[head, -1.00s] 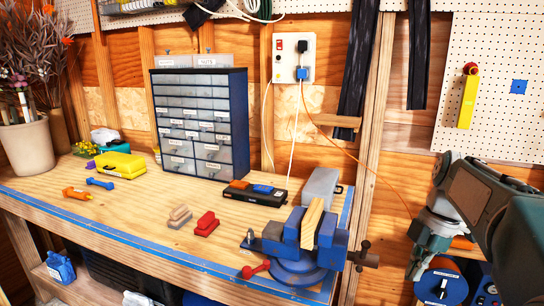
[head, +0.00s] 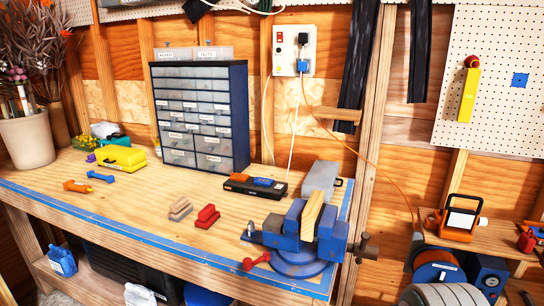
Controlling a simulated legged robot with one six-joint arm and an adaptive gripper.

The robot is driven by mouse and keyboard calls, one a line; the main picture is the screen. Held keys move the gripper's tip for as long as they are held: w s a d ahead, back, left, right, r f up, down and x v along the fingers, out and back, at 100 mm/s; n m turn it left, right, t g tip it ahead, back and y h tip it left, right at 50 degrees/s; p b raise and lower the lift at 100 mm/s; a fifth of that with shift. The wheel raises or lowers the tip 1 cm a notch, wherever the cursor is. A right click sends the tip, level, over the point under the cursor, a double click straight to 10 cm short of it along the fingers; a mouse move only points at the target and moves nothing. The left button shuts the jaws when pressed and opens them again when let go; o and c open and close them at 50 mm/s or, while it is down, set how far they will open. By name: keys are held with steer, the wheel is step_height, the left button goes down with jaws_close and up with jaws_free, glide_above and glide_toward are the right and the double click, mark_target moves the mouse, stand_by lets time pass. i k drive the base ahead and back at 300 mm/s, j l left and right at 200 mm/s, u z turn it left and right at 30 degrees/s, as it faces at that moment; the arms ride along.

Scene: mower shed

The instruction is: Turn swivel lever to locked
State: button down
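The blue bench vise (head: 303,240) stands at the right front corner of the workbench, with a wooden block (head: 312,214) between its jaws. A red lever with a round knob (head: 256,262) sticks out to the left from the vise's round swivel base (head: 303,264), low over the bench top near the front edge. I take this as the swivel lever; no lock marking is readable. A dark handle (head: 368,247) shows at the vise's right. My gripper is not in view, so its state and its distance from the lever are hidden.
Red (head: 207,216) and tan (head: 180,209) blocks lie left of the vise. A black case (head: 255,188) lies behind it. A drawer cabinet (head: 200,115) stands at the back. The front strip left of the lever is clear. An orange work light (head: 460,218) stands at right.

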mark_target(247, 264)
steer(key=i+j, duration=0.2)
steer(key=j, duration=0.2)
steer(key=i+j, duration=0.2)
steer(key=j, duration=0.2)
steer(key=i+j+z, duration=0.1)
steer(key=j, duration=0.3)
steer(key=i, duration=0.1)
